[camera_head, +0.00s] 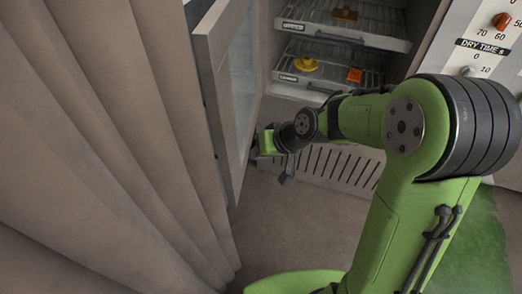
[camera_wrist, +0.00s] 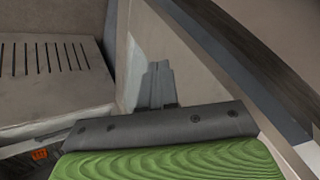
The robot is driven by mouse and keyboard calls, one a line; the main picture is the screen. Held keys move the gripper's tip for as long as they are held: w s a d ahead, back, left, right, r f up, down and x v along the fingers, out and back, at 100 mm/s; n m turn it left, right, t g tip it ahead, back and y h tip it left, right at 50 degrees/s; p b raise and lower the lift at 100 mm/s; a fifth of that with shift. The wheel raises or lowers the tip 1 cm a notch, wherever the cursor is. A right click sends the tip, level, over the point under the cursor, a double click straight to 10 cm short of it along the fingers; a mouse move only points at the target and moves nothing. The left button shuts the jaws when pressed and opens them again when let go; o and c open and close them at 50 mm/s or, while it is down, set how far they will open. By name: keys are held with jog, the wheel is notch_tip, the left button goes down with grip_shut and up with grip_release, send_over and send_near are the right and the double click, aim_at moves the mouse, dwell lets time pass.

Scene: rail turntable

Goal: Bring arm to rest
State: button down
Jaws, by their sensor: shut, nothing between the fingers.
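My green arm reaches from the lower right to the middle of the head view. My gripper (camera_head: 286,172) is low in front of the vented panel below the cabinet, just right of the open door. In the wrist view my gripper (camera_wrist: 158,75) has its two fingers together with nothing between them. The door's inner face lies close behind the fingertips there. I cannot tell whether they touch it.
The cabinet door (camera_head: 228,85) stands open on the left. Wire racks (camera_head: 335,65) hold a yellow piece (camera_head: 305,64) and an orange piece (camera_head: 354,75). A beige curtain (camera_head: 90,150) fills the left. A dial panel (camera_head: 485,40) is at upper right. Floor (camera_head: 290,230) below is clear.

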jog(key=s+d+r+h, duration=0.2)
jog(key=s+d+r, duration=0.2)
jog(key=s, duration=0.3)
jog(key=s+d+r+m+t+h, duration=0.1)
jog(key=s+d+r+h, duration=0.1)
jog(key=s+d+r, duration=0.2)
jog(key=s+d+r+m+h, duration=0.1)
jog(key=s+d+r, duration=0.3)
jog(key=s, duration=0.6)
jog(key=shift+s+d+h+p, duration=0.15)
jog(key=shift+d+h+p, duration=0.15)
jog(key=shift+h+p, duration=0.15)
dwell(1.0)
